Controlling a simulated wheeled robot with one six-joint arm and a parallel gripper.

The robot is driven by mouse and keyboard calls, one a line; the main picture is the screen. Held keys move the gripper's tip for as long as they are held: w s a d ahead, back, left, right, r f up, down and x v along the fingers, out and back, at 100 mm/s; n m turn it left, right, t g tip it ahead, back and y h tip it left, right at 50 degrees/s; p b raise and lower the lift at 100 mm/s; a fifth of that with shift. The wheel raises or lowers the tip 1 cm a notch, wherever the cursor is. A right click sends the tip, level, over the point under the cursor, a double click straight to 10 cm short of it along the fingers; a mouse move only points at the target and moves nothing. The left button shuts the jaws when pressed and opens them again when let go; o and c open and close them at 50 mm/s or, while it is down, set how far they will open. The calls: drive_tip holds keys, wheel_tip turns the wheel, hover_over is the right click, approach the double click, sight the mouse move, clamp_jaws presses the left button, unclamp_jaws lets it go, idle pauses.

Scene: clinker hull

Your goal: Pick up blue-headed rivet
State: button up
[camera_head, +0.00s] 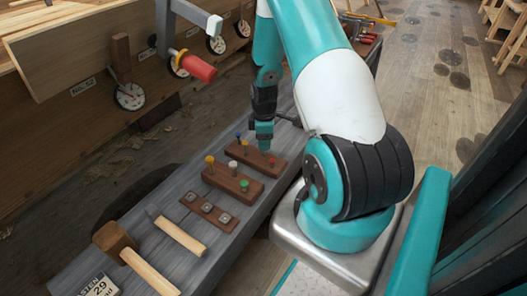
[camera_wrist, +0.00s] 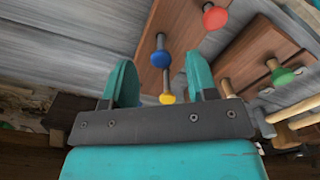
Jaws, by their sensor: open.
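The blue-headed rivet (camera_wrist: 161,58) stands in a brown wooden block (camera_wrist: 180,38) in the wrist view, between the lines of my two fingers. It also shows in the head view (camera_head: 238,136), at the far left end of the rear block (camera_head: 260,157). My gripper (camera_wrist: 161,80) is open and empty, its teal fingers spread apart. In the head view my gripper (camera_head: 264,141) points down above the rear block, to the right of the blue head. A yellow-headed rivet (camera_wrist: 167,98) shows close to the blue one, low between the fingers.
A red-headed rivet (camera_wrist: 215,18) stands in the same block. A second block (camera_head: 222,180) holds yellow, white and green rivets (camera_head: 244,185). Nearer on the grey bench lie a plate block (camera_head: 209,211), a mallet (camera_head: 117,240) and a hammer (camera_head: 180,236).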

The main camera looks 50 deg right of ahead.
drive_tip(key=shift+f, duration=1.55)
clamp_jaws()
drive_tip(key=shift+r, duration=0.1)
